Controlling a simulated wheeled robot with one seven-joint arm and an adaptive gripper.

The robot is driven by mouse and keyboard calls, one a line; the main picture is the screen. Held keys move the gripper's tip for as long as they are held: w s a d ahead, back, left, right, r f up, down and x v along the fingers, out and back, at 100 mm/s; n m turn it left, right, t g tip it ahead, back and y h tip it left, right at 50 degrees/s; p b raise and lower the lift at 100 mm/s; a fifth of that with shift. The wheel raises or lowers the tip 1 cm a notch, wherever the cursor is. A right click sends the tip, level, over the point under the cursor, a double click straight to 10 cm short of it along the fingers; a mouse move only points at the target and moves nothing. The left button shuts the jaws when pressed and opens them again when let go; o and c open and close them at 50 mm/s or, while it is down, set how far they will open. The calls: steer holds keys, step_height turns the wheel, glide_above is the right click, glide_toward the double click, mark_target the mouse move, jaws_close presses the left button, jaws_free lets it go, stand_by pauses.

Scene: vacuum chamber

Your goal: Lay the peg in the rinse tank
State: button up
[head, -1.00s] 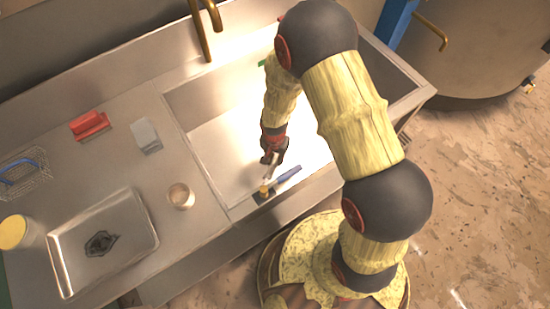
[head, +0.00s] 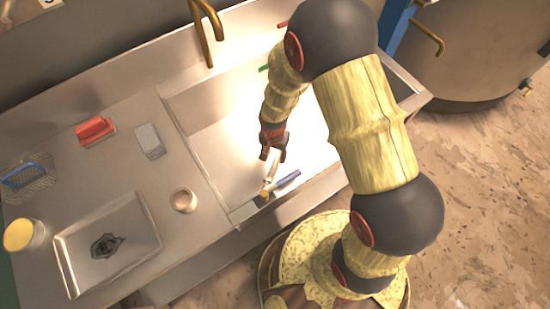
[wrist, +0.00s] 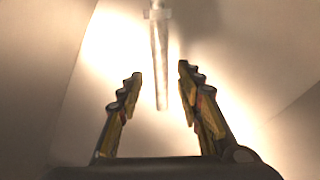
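The rinse tank appears to be the steel basin (head: 215,140) sunk in the counter, brightly lit inside. My gripper (head: 273,158) is over its front part, pointing down. In the wrist view my gripper (wrist: 160,76) is open, its two fingers apart. A pale, slim rod with a collar, probably the peg (wrist: 160,55), shows between and beyond the fingertips, with a visible gap on both sides. In the head view a pale piece, likely the same peg (head: 271,166), shows just below the fingers. Whether it stands or leans, and what its lower end touches, I cannot tell.
A blue rod-like item (head: 286,182) and a small yellowish piece (head: 265,193) are at the tank's front edge. Left on the counter are a cup (head: 184,201), a shallow tray (head: 68,262), a red block (head: 95,130) and a grey block (head: 149,140). A brass tap (head: 207,35) stands behind.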

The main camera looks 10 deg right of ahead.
step_height(320, 180, up, 6)
steer(key=p, duration=0.2)
step_height(320, 180, up, 10)
steer(key=n+t, duration=0.1)
glide_above(275, 164)
steer(key=w+d, duration=0.1)
steer(key=d, duration=0.1)
steer(key=s+d+r+n+t, duration=0.1)
steer(key=s+d+r+n, duration=0.15)
steer(key=r, duration=0.95)
steer(key=s+d+r+n+t, duration=0.1)
steer(key=s+d+r, duration=0.1)
steer(key=s+r, duration=0.4)
steer(key=s+d+r+n+t, duration=0.2)
steer(key=s+d+r, duration=0.1)
steer(key=s+r, duration=0.4)
step_height(275, 164, up, 2)
steer(key=shift+d, duration=0.3)
steer(key=shift+a, duration=0.1)
steer(key=shift+c, duration=0.8)
